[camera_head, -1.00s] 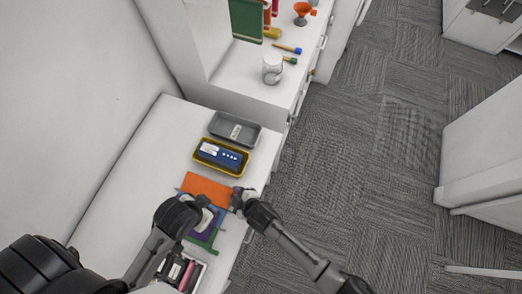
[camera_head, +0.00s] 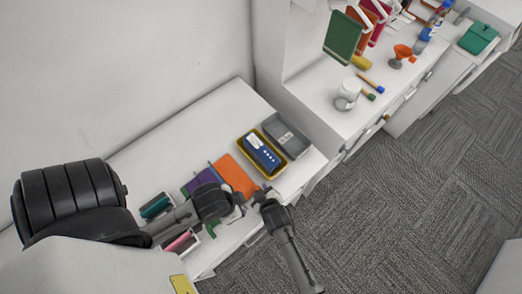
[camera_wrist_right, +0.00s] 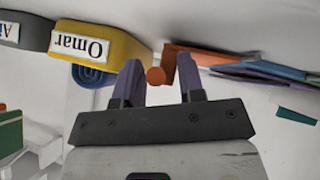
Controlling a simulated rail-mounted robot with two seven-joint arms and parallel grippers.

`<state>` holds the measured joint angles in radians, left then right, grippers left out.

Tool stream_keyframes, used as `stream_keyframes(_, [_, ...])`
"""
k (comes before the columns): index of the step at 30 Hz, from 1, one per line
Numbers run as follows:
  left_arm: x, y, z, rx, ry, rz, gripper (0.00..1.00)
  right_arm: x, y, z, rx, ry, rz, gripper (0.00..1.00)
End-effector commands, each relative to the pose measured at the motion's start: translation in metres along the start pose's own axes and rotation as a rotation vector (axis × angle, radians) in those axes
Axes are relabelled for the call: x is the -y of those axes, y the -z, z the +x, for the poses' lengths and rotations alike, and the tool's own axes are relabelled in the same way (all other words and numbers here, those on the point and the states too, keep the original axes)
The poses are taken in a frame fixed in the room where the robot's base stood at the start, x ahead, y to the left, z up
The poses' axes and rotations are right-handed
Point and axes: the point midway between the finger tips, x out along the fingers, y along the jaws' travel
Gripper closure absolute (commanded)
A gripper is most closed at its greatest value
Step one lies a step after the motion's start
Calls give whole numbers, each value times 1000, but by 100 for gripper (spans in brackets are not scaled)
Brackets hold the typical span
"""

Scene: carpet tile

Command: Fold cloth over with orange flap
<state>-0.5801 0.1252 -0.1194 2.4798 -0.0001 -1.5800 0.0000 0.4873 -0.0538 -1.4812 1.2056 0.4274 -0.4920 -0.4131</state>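The cloth lies on the white tabletop with an orange flap (camera_head: 234,174) on its right and a purple part (camera_head: 203,180) on its left. Blue and green edges show beside the purple. My left gripper (camera_head: 236,208) is at the cloth's near edge and hides part of it; its fingers are too small to read. My right gripper (camera_head: 262,196) is just right of the orange flap's near corner. In the right wrist view its fingers (camera_wrist_right: 158,82) are apart, with a small round orange thing (camera_wrist_right: 156,76) showing between them. The orange flap (camera_wrist_right: 190,56) is beyond the fingers.
A yellow tray (camera_head: 243,147) holding a blue item, labelled Omar in the wrist view (camera_wrist_right: 140,50), stands beyond the flap. A grey tray (camera_head: 305,147) is next to it. A teal roll (camera_head: 155,206) lies left. A white mug (camera_head: 347,93) stands on the farther counter.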

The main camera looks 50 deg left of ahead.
Motion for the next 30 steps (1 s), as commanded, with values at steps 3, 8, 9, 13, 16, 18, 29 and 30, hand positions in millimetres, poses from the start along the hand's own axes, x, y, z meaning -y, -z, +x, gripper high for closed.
stream_keyframes(3, [0, 0, 0, -1, 0, -1, 57, -2, 1, 0, -2, -3, 0, 58])
stream_keyframes(8, [-1, 0, 0, -1, -3, -4, 57, 0, 2, 0, -4, -1, 1, 58])
stream_keyframes(9, [-1, 1, 0, -1, -4, -5, 57, 0, 2, 0, -4, 0, 1, 58])
stream_keyframes(13, [-2, 1, 0, -2, -7, -8, 57, 1, 2, 0, -5, 1, 2, 58])
stream_keyframes(16, [-3, 1, -1, -2, -8, -10, 57, 1, 2, -3, -5, 2, 2, 58])
stream_keyframes(18, [-3, 1, -1, -2, -8, -10, 57, 2, 2, -8, -4, 3, 3, 58])
stream_keyframes(29, [-2, 1, -1, -2, -5, -4, 57, 1, 1, -64, -5, 1, 2, 58])
stream_keyframes(30, [-2, 1, -1, -1, -4, -3, 57, 1, 1, -71, -6, 1, 1, 58])
